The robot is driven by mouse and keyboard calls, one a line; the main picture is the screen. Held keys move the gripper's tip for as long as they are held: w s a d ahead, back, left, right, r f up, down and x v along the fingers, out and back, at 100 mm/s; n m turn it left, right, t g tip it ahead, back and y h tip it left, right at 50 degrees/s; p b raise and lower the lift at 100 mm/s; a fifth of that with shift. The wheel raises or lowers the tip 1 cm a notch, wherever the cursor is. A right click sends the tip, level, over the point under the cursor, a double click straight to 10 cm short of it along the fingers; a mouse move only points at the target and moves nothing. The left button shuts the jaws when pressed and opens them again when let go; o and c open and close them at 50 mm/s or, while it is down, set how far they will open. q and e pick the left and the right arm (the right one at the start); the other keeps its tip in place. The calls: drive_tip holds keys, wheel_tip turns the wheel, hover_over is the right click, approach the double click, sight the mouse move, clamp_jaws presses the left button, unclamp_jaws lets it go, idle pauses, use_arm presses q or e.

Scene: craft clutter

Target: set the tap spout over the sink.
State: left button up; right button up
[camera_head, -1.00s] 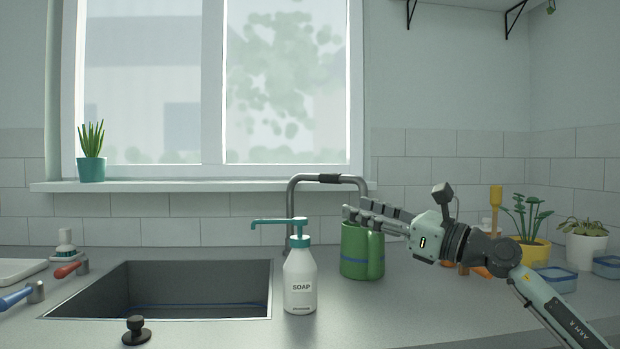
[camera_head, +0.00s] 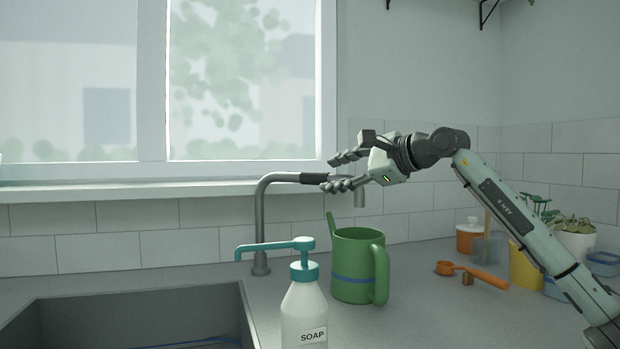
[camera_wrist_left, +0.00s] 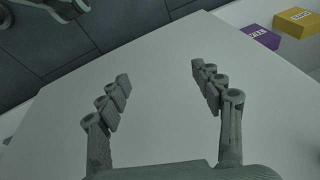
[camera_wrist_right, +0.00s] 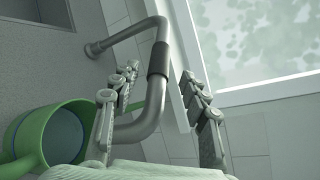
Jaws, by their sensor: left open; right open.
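The grey tap spout (camera_head: 261,215) rises from the counter behind the sink (camera_head: 243,315). My right gripper (camera_head: 332,172) is open at the dark sleeve (camera_head: 312,178) on the spout's top. In the right wrist view the sleeve (camera_wrist_right: 158,58) lies between the open fingers; contact cannot be told. My left gripper (camera_wrist_left: 160,75) is open and empty over a pale surface, out of the head view.
A soap bottle (camera_head: 303,312) with a teal pump stands between sink and jug. The green jug (camera_head: 345,285) stands just below the spout. An orange scoop (camera_head: 480,275) and plant pots are at right. The left wrist view shows a yellow box (camera_wrist_left: 297,22) and purple box (camera_wrist_left: 262,36).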

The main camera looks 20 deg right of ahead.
sight(325, 176)
drive_tip(key=p+x, duration=0.1)
drive_tip(key=x, duration=0.5)
use_arm(q)
drive_tip(key=f, duration=0.3)
drive_tip(key=shift+s, duration=0.3)
use_arm(e)
drive_tip(key=shift+c, duration=0.4)
clamp_jaws()
